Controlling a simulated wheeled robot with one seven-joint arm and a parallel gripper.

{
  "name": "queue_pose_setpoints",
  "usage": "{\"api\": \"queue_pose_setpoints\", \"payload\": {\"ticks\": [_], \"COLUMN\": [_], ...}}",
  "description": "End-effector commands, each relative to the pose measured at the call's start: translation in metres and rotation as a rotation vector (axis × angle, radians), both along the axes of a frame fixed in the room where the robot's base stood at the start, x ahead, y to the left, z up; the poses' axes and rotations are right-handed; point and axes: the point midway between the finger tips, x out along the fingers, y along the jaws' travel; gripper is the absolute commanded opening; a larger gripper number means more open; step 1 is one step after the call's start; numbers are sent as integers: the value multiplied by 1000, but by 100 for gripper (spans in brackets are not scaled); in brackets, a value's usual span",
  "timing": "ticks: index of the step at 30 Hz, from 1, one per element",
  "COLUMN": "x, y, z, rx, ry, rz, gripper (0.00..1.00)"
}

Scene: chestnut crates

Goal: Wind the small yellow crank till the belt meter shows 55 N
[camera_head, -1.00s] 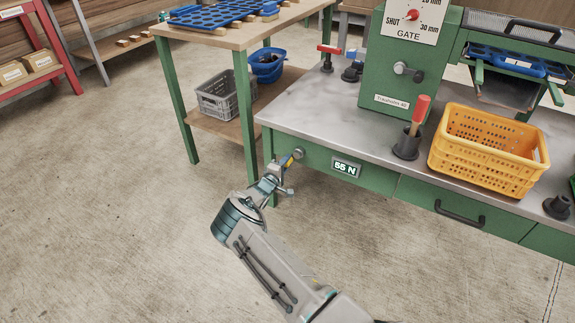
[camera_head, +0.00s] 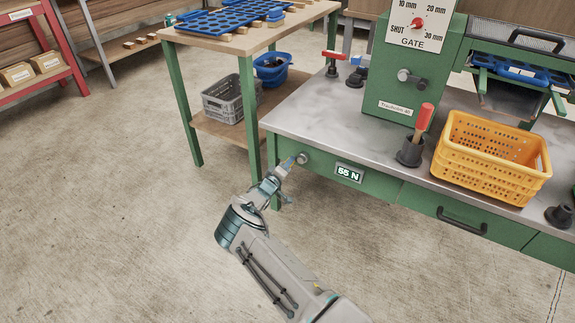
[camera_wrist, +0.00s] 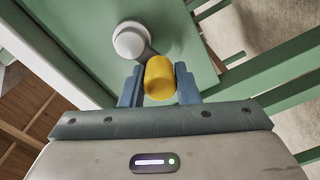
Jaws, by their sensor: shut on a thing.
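The small yellow crank handle (camera_wrist: 159,78) sits between the two fingers of my gripper (camera_wrist: 160,90) in the wrist view. My gripper is shut on it. The crank's round grey hub (camera_wrist: 130,41) is on the green bench front, with a short arm leading to the handle. In the head view my gripper (camera_head: 284,168) is at the left end of the bench front, beside the hub (camera_head: 302,158), and largely covers the handle. The belt meter (camera_head: 349,173), right of the crank, reads 55 N.
A yellow crate (camera_head: 490,158) and a red-handled tool in a black holder (camera_head: 411,152) stand on the grey bench top (camera_head: 335,117). A green machine with a gate dial (camera_head: 411,27) rises behind. A side table (camera_head: 245,40) stands left. The floor in front is clear.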

Motion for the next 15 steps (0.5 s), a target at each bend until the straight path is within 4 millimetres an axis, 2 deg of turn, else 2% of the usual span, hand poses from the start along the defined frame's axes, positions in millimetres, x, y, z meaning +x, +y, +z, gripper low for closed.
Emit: {"api": "queue_pose_setpoints", "payload": {"ticks": [8,9,10,15], "x": [0,0,0,0], "y": [4,4,4,-1], "z": [-1,-1,-1,0], "rx": [2,3,2,1], "ry": [1,2,1,1], "rz": [7,7,7,0], "gripper": [6,40,48,50]}}
